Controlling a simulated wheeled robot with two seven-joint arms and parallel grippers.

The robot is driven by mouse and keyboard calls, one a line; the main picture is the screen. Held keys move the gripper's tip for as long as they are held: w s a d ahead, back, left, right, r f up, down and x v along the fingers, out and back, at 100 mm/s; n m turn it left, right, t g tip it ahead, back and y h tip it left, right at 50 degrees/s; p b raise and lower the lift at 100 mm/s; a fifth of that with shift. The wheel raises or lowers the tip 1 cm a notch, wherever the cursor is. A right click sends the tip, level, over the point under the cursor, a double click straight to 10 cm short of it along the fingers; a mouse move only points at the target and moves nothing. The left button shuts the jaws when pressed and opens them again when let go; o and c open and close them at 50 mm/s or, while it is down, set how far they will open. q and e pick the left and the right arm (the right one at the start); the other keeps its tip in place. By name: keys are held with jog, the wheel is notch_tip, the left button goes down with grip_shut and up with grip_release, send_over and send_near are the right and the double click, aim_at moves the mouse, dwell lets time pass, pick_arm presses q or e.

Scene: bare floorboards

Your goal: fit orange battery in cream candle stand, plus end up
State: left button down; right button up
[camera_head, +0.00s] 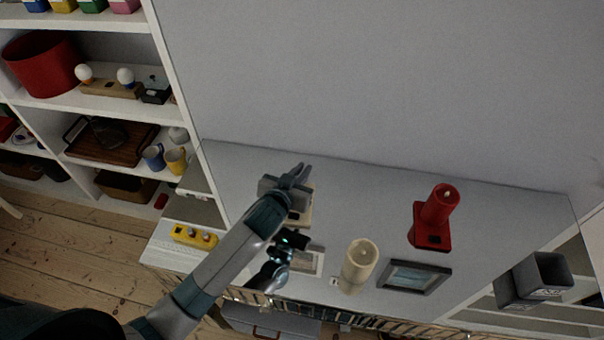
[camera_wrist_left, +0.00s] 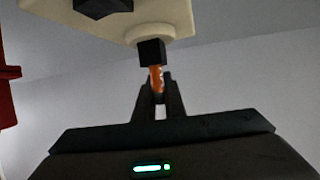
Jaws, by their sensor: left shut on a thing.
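The cream candle stand (camera_head: 305,214) is on the grey table, partly hidden by my left arm. Its pale plate also shows close up at the top of the left wrist view (camera_wrist_left: 187,22). My left gripper (camera_head: 300,176) is over the stand's area, and in the left wrist view its fingers (camera_wrist_left: 158,92) are shut on the orange battery (camera_wrist_left: 157,78). A black part lies between the battery's orange body and the stand's edge; I cannot tell whether they touch. I cannot read the plus mark. A dark gripper-like part with a green light (camera_head: 290,240), seemingly my right gripper, is below, its fingers unclear.
A red candle stand (camera_head: 435,220) is farther right, and a grey bin (camera_head: 536,280) beyond. A yellow block with holes (camera_head: 194,237) lies left. The wall is close behind the table.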

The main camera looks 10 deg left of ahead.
pick_arm(q)
jog(key=shift+f, duration=0.8)
jog(key=shift+f, duration=0.25)
jog(key=c, duration=1.8)
grip_release()
jog(key=shift+r, duration=0.1)
jog(key=shift+r, duration=0.15)
jog(key=shift+s+r, duration=0.1)
jog(key=shift+s, duration=0.35)
jog(key=b+v, duration=0.2)
jog(key=v, duration=0.9)
jog(key=shift+a+r, duration=0.1)
